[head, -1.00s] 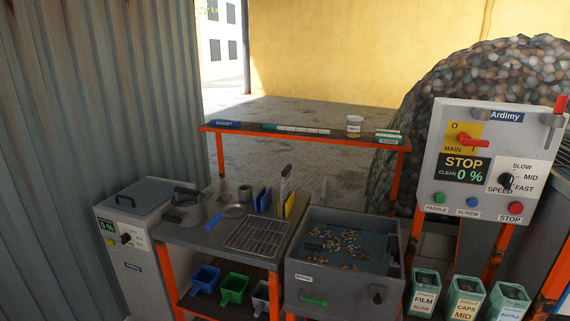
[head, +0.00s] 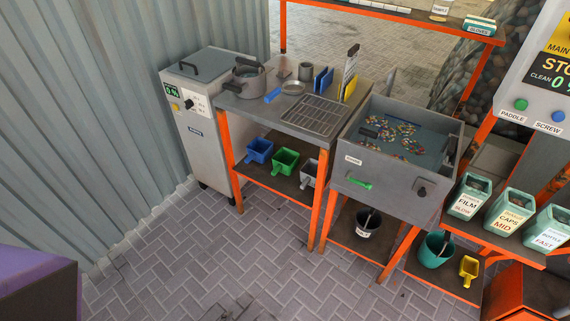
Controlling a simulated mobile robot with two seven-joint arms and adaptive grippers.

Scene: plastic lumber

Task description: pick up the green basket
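A small green basket (head: 285,161), open at the top with a stubby handle toward me, sits on the lower shelf of the orange-legged workbench in the head view. It stands between a similar blue one (head: 259,150) and a grey one (head: 309,173). Neither of my grippers is in view.
The workbench top (head: 262,112) holds a pot and a drain rack. A grey cabinet (head: 199,136) stands left, a water tank (head: 352,158) right. A teal bucket (head: 436,251) and yellow scoop (head: 468,268) sit low right. A purple-topped box (head: 35,275) is front left. Brick floor (head: 230,265) is clear.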

